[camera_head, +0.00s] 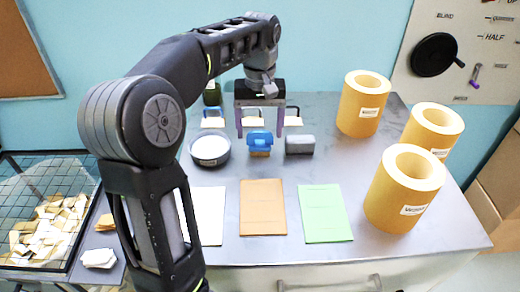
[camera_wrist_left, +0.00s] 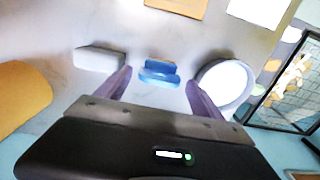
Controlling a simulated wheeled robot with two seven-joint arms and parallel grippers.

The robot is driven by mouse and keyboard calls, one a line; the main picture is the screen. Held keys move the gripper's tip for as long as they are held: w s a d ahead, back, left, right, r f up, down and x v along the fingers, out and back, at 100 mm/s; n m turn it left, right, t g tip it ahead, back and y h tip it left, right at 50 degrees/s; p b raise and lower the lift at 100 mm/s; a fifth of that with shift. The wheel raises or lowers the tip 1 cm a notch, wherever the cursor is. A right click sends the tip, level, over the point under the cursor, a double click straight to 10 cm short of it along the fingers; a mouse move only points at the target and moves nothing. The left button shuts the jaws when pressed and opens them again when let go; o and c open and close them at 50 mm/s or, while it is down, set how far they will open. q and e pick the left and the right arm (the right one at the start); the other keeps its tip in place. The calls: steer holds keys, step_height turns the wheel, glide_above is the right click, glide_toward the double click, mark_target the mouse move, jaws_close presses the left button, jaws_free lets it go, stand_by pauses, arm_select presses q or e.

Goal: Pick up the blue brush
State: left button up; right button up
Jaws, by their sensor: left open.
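The blue brush (camera_head: 260,138) rests on the grey table between a round bowl and a grey block, with a tan part showing under its blue top. My left gripper (camera_head: 261,126) is open and empty, with purple fingers pointing down just behind or above the brush. In the left wrist view, the brush (camera_wrist_left: 158,73) lies between the lines of the two fingers (camera_wrist_left: 158,84), around their tips. I see a gap on both sides, and I cannot tell the exact height above it. My right gripper is not in view.
The dark-rimmed bowl (camera_head: 210,150) and grey block (camera_head: 300,145) flank the brush closely. White, orange (camera_head: 263,208) and green (camera_head: 325,213) sheets lie in front. Large yellow rolls (camera_head: 404,188) stand at right. A mesh bin (camera_head: 45,225) with scraps is at left.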

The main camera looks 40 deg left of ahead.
mark_target(260, 136)
arm_select(q)
steer(key=shift+w+a+f+p, duration=0.1)
steer(key=shift+f+p, duration=0.35)
steer(key=shift+f, duration=2.15)
steer(key=shift+c, duration=0.6)
steer(key=c, duration=1.3)
